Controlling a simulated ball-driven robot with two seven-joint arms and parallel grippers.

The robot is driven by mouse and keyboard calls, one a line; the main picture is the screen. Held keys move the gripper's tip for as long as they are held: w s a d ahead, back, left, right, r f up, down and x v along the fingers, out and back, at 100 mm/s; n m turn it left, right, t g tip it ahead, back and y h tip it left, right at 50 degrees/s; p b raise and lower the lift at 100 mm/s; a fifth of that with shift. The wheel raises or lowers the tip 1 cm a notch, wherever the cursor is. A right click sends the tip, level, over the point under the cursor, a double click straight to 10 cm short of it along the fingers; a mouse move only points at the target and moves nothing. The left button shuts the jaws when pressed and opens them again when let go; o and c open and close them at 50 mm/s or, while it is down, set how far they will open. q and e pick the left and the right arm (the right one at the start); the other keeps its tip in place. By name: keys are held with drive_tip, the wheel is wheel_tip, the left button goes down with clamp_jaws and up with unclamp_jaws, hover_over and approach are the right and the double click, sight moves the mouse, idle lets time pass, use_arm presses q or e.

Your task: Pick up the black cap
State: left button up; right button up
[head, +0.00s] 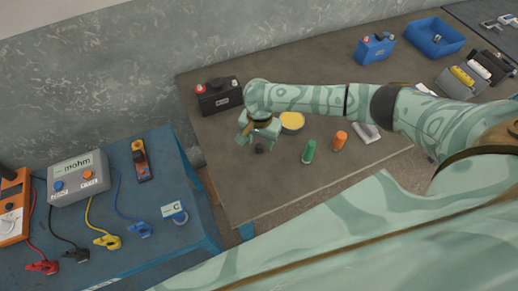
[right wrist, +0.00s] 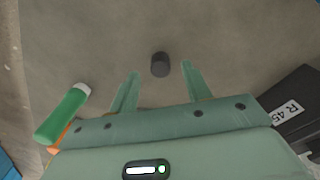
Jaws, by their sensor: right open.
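The small black cap (head: 259,148) stands on the grey-brown table near its left side. It also shows in the right wrist view (right wrist: 160,64), between and just beyond the tips of my right gripper (right wrist: 161,72). In the head view my right gripper (head: 258,138) reaches over the table from the right, close to the cap. Its two fingers are apart with nothing held between them. Whether the fingers are level with the cap is hard to tell. My left gripper is not in either view.
A blue bench (head: 150,255) with a mohm meter (head: 78,178) is at left, across a gap.

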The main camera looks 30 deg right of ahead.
drive_tip(key=shift+f, duration=0.85)
drive_tip(key=shift+r, duration=0.1)
drive_tip(key=c, duration=1)
drive_tip(key=shift+c, duration=0.2)
